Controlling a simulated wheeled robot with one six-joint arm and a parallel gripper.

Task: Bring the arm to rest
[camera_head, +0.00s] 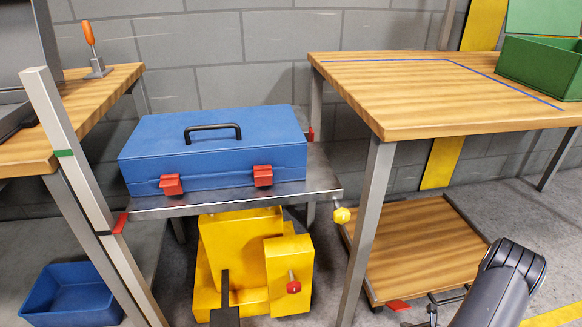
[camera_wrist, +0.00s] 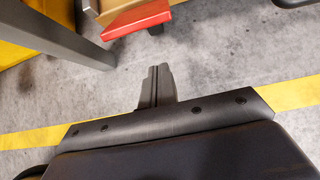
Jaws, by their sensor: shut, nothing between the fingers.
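My gripper (camera_wrist: 157,87) shows in the wrist view with its two dark fingers closed together and nothing between them. It points over the bare grey floor, near a yellow floor line. In the head view my dark arm (camera_head: 497,290) is at the lower right, in front of the low wooden platform. The gripper's fingers are not clear in the head view.
A blue toolbox (camera_head: 215,150) rests on a metal shelf (camera_head: 240,200) above a yellow machine (camera_head: 240,260). A wooden table (camera_head: 430,100) with a green box (camera_head: 540,65) stands right. A low wooden platform (camera_head: 415,245) has a red piece (camera_wrist: 137,19) near my gripper. A blue bin (camera_head: 70,293) is lower left.

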